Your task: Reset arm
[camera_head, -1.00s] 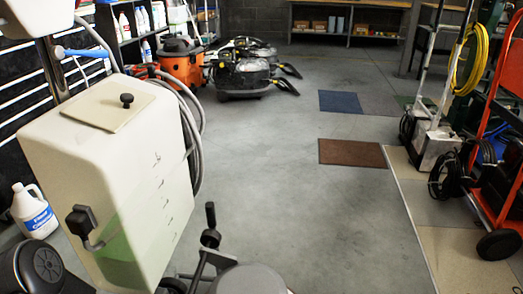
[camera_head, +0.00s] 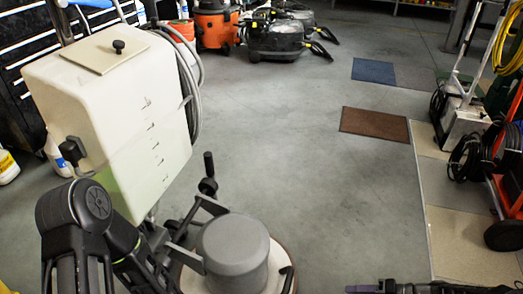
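My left arm (camera_head: 75,215) comes in at the lower left as dark links with a round joint. It overlaps the front of a cream tank (camera_head: 120,105) in the picture. No fingers of my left gripper can be made out. A dark part that looks like my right gripper (camera_head: 365,288) lies along the bottom edge at the right. Only its top strip shows, so its fingers and opening cannot be judged. No object is seen held.
A floor machine with a grey motor (camera_head: 232,252) stands close in front, at the bottom centre. A brown mat (camera_head: 374,125) and blue mat (camera_head: 374,71) lie on the floor. A red hand truck (camera_head: 508,150) stands right. The middle floor is clear.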

